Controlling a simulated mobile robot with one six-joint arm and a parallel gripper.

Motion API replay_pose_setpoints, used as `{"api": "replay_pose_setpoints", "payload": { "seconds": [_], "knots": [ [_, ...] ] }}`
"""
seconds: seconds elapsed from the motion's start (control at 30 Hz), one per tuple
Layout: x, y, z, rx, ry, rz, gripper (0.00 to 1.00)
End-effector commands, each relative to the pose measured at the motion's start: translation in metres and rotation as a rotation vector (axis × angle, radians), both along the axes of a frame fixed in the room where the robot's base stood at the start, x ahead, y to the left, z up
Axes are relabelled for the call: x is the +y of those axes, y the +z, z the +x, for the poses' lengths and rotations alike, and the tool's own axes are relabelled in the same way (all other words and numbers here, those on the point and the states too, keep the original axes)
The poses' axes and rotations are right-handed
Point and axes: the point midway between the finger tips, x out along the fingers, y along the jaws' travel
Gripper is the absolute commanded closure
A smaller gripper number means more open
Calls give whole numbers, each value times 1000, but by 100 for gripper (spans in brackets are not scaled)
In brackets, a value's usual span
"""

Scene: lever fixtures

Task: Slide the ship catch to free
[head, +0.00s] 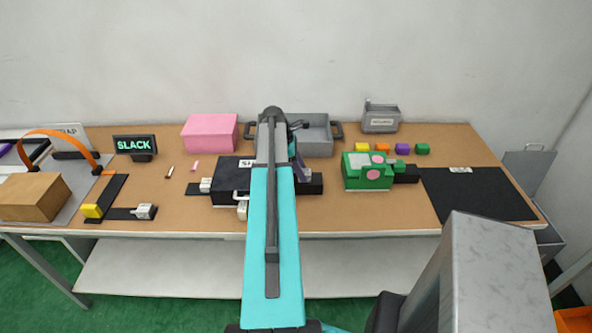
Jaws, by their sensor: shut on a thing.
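A dark box (230,174) with a white label, of which only the first letter "S" shows, stands near the middle of the table. A dark track runs along it, with a small white tag block (206,185) at its left end and a dark end (316,184) showing at the right. A white handle-like piece (242,208) is at its front. My teal arm covers the right part of the box. My gripper (303,172) is partly visible just right of the arm, low at the box's right side. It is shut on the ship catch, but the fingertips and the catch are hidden.
A green box (366,172) stands close on the right, with several coloured cubes behind it. A "SLACK" sign (134,145), yellow block (92,210) and brown box (35,196) are left. A black mat (480,197) lies bare at right.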

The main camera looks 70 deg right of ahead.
Motion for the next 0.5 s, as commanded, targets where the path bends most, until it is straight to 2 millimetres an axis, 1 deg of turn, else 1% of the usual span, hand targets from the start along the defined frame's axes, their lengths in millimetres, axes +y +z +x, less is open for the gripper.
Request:
{"api": "replay_pose_setpoints", "payload": {
  "seconds": [0.03,0.1,0.2,0.3,0.5],
  "knots": [
    [-3,1,-9,2,-3,-1,100],
    [-7,1,-19,2,-2,-1,100],
    [-11,1,-27,1,-1,-2,100],
    [-13,1,-31,2,0,-2,100],
    [-13,1,-32,5,1,-4,100]
  ]
}}
